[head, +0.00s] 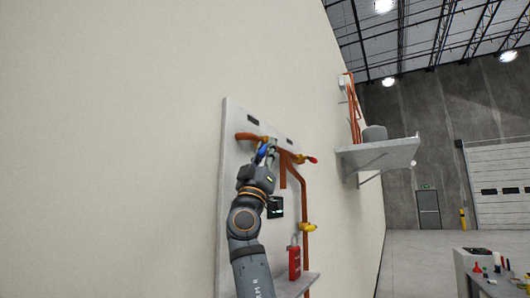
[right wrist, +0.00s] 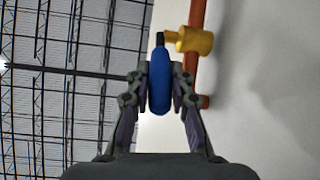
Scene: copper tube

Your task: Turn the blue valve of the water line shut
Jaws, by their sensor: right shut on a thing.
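The blue valve handle (head: 262,152) is on the copper water line (head: 248,137) near the top of a grey wall board (head: 232,125). In the right wrist view the blue handle (right wrist: 159,88) stands between the two fingers of my right gripper (right wrist: 160,95), which is shut on it. A dark stem joins the handle to a yellow brass valve body (right wrist: 195,40) on the copper tube (right wrist: 197,15). In the head view my right gripper (head: 268,152) covers part of the handle. My left gripper is not in view.
A red-handled valve (head: 312,160) is right of my gripper, with a yellow fitting (head: 307,227) lower down. A red bottle (head: 294,262) stands on a low shelf (head: 300,284). A grey shelf (head: 380,155) juts out at right. A table (head: 495,285) stands far right.

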